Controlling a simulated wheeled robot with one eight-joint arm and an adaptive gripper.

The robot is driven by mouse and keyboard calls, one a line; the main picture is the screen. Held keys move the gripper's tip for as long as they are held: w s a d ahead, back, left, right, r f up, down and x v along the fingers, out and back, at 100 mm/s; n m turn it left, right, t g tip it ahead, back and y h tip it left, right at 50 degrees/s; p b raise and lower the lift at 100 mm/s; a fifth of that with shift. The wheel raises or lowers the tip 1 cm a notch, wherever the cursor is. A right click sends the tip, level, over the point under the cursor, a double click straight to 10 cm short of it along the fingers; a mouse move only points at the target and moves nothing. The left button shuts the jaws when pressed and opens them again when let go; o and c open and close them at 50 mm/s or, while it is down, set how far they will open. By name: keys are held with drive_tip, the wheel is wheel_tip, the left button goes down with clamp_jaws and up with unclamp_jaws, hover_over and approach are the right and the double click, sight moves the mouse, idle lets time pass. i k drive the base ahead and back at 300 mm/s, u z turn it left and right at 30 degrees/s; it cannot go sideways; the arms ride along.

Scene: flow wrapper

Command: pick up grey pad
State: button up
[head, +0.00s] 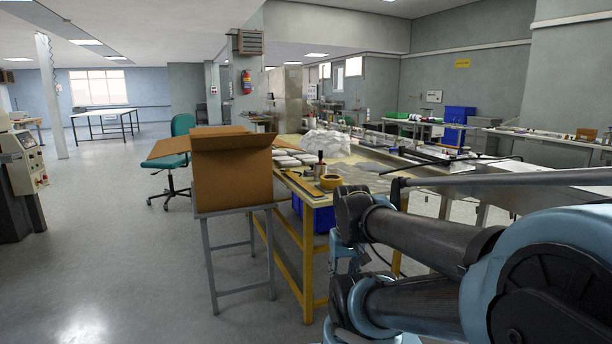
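I cannot single out a grey pad for certain. Several flat, pale grey-white packs (293,158) lie in rows on the yellow-framed work table (308,240), just right of the open cardboard box; they are small in the picture, and their exact kind is unclear. My arm fills the lower right of the head view, with its dark links reaching toward the table's near end. My gripper does not show; the far end of the arm is hidden behind its own links.
A cardboard box (231,172) stands on a grey metal stand (207,262) left of the table. A green chair (181,140) stands behind. Floor is clear at left.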

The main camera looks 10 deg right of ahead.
sight(307, 172)
drive_tip(key=i, duration=0.85)
drive_tip(key=z, duration=0.05)
